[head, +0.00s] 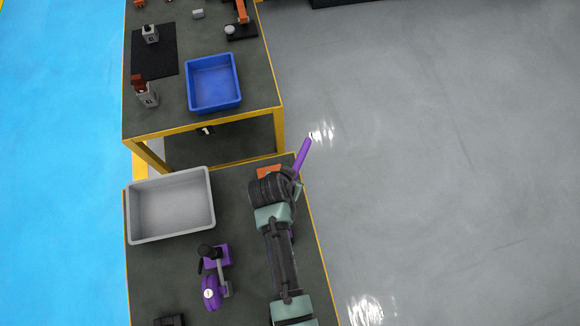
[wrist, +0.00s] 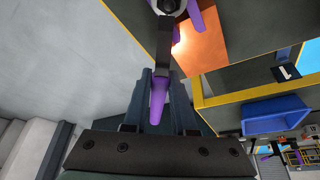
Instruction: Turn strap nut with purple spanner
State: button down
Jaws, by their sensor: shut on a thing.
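The purple spanner (head: 303,157) sticks out past my wrist at the right edge of the near table in the head view. In the wrist view its purple handle (wrist: 157,102) lies between the fingers of my gripper (wrist: 162,85), which is shut on it. A dark bar (wrist: 164,45) runs from the handle towards a pale round part (wrist: 168,5) at the top edge, cut off by the frame. An orange copper plate (wrist: 203,48) lies beside the bar; it also shows in the head view (head: 268,171). I cannot make out the strap nut or whether the spanner sits on it.
A grey bin (head: 170,238) stands at the near table's left, with a purple-and-black device (head: 212,291) below it. A blue bin (head: 214,106) stands on the far table, beside a black mat (head: 160,64). Open floor (head: 440,170) lies to the right.

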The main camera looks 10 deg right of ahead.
jog(key=shift+w+r+p, duration=0.2)
jog(key=shift+r+p, duration=0.15)
jog(key=shift+p, duration=0.15)
jog(key=shift+s+r, duration=0.1)
jog(key=shift+r, duration=0.1)
dwell(0.6)
jog(key=shift+r+p, duration=0.3)
jog(key=shift+p, duration=0.3)
jog(key=shift+r+p, duration=0.3)
dwell(0.3)
notch_tip(320, 180, up, 6)
jog(key=p, duration=0.5)
jog(key=shift+r+p, duration=0.1)
jog(key=shift+p, duration=0.3)
jog(key=shift+r+p, duration=0.55)
jog(key=shift+r, duration=2.3)
